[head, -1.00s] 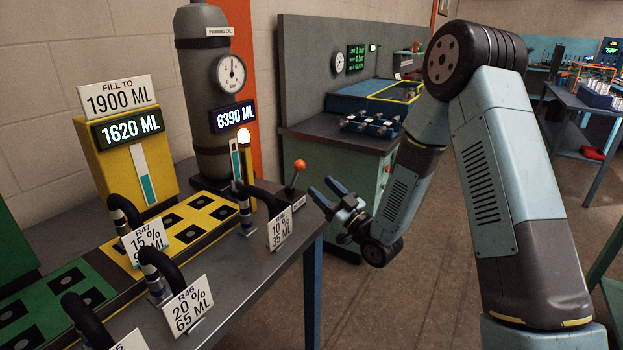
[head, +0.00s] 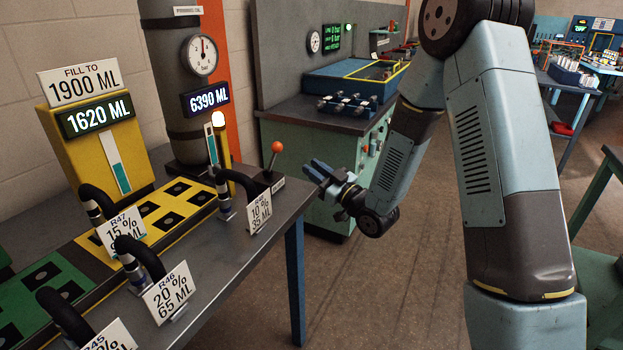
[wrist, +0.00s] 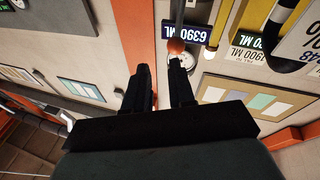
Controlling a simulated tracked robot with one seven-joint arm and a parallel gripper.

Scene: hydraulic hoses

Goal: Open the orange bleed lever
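The bleed lever is a thin rod with an orange ball knob (head: 276,148). It stands up from a dark block at the right end of the grey bench, leaning slightly right. My gripper (head: 309,168) is open and empty, a short way right of the knob and slightly lower in the head view. In the wrist view the orange knob (wrist: 177,46) shows just beyond the tip of the right-hand finger, apart from it. The two fingers (wrist: 160,66) are spread with a clear gap.
Black hoses with cards, such as R46 (head: 168,291), line the bench's front edge. A yellow gauge box (head: 95,150) reads 1620 ML under a 1900 ML sign. A grey cylinder (head: 176,100) with a 6390 ML display stands behind the lever. Floor right of the bench is open.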

